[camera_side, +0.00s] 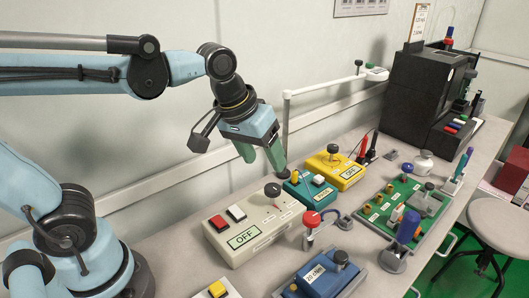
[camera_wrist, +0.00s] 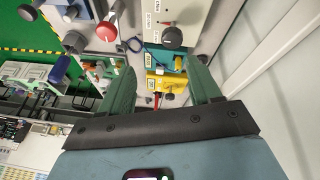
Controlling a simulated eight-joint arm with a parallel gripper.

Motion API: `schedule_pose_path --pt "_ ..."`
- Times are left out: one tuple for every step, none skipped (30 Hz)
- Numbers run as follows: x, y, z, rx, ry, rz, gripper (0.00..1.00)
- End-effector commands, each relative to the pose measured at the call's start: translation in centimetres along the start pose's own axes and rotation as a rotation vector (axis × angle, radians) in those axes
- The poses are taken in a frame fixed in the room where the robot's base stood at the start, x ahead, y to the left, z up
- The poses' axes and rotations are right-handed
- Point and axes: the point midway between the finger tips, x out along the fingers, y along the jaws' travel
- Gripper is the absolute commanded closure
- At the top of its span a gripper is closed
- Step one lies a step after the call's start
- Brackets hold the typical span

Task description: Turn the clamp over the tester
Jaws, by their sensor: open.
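My gripper (camera_side: 262,158) is open and empty, with green fingers pointing down above the back of the bench; in the wrist view (camera_wrist: 160,78) nothing lies between its fingertips. Several handheld testers lie below: a blue one (camera_side: 313,281) at the front, a teal one (camera_side: 309,192) and a yellow one (camera_side: 344,172). A red-knobbed clamp (camera_side: 312,220) stands between the cream box and blue tester; its red knob also shows in the wrist view (camera_wrist: 107,31). A blue-handled clamp (camera_side: 406,228) stands at right. I cannot tell which clamp goes with which tester.
A cream box (camera_side: 237,242) marked OFF, with a black knob, stands below my gripper. A green board (camera_side: 382,212) lies at right, a black cabinet (camera_side: 411,90) at the back. A stool (camera_side: 492,222) stands beyond the bench.

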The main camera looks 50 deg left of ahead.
Motion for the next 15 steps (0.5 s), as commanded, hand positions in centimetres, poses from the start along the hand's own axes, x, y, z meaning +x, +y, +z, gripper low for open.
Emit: schedule_pose_path --pt "-0.2 1.4 -0.6 -0.039 -0.041 -0.008 0.37" --pt "-0.3 2.1 -0.8 -0.069 -0.066 -0.016 0.37" --pt "-0.4 3.1 -1.1 -0.108 -0.099 -0.029 0.37" --pt "-0.4 3.8 -1.3 -0.138 -0.122 -0.040 0.37" --pt "-0.4 4.5 -1.4 -0.166 -0.145 -0.052 0.37" --pt "-0.5 5.5 -1.6 -0.203 -0.174 -0.071 0.37" --pt "-0.5 6.2 -1.8 -0.231 -0.193 -0.086 0.37" --pt "-0.4 6.9 -1.8 -0.257 -0.212 -0.101 0.37" --pt "-0.4 7.7 -1.9 -0.290 -0.234 -0.122 0.37" --pt "-0.4 8.3 -1.9 -0.312 -0.249 -0.138 0.37" --pt "-0.3 8.8 -1.9 -0.334 -0.261 -0.152 0.37" --pt "-0.3 9.4 -1.9 -0.357 -0.275 -0.171 0.37" --pt "-0.2 9.8 -1.9 -0.374 -0.284 -0.183 0.37" --pt "-0.2 10.2 -1.9 -0.389 -0.291 -0.195 0.37" --pt "-0.2 10.5 -1.9 -0.404 -0.299 -0.207 0.37"
